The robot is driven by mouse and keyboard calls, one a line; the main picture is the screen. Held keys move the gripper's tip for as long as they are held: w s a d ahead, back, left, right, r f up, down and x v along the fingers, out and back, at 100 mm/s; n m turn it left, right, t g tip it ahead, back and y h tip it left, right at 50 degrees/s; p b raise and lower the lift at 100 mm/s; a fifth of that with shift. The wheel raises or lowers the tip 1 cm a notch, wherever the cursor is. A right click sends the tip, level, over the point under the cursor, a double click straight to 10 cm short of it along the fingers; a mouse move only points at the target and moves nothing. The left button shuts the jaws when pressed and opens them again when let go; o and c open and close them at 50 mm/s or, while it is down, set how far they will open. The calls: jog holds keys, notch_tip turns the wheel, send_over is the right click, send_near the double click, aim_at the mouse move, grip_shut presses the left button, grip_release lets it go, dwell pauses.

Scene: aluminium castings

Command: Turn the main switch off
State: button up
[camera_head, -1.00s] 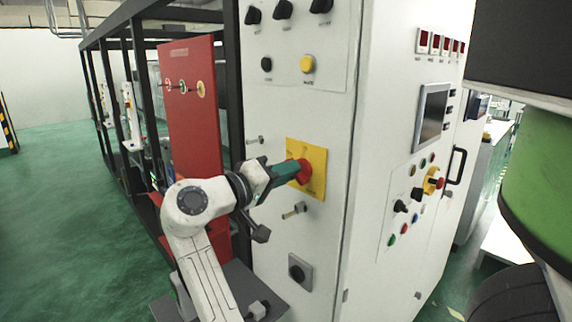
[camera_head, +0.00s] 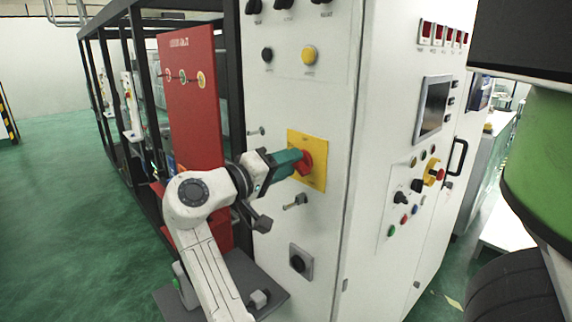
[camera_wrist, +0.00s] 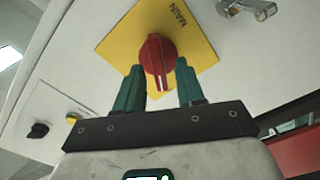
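The main switch is a red rotary knob (camera_head: 307,162) on a square yellow plate (camera_head: 320,178) on the white cabinet front. In the wrist view the red knob (camera_wrist: 157,52) sits on the yellow plate (camera_wrist: 118,38), which carries the word MAIN. The knob's handle, with a white mark at its end, points down the picture. My gripper (camera_wrist: 159,72) has its two green fingers one on each side of the handle, with a small gap showing. In the head view my gripper (camera_head: 299,160) reaches the knob from the left and partly hides it.
A yellow button (camera_head: 309,55) is above.

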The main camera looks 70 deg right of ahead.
jog(key=b+v, duration=0.3)
jog(key=v, duration=0.8)
jog(key=shift+d+f, duration=0.1)
dwell(0.5)
notch_tip(320, 180, down, 27)
jog(key=a+n+t+y, duration=0.1)
jog(key=n+t+y, duration=0.3)
jog(key=n+t, duration=0.5)
jog(key=s+a+f+n+y, duration=0.1)
jog(key=s+a+f+y, duration=0.4)
jog(key=a+f, duration=0.4)
jog(key=s+a+f+n+t+y, duration=0.1)
jog(key=s+a+f+y, duration=0.5)
jog(key=s+a+f, duration=0.2)
notch_tip(320, 180, down, 2)
jog(key=shift+a+f, duration=0.25)
jog(key=shift+a, duration=0.3)
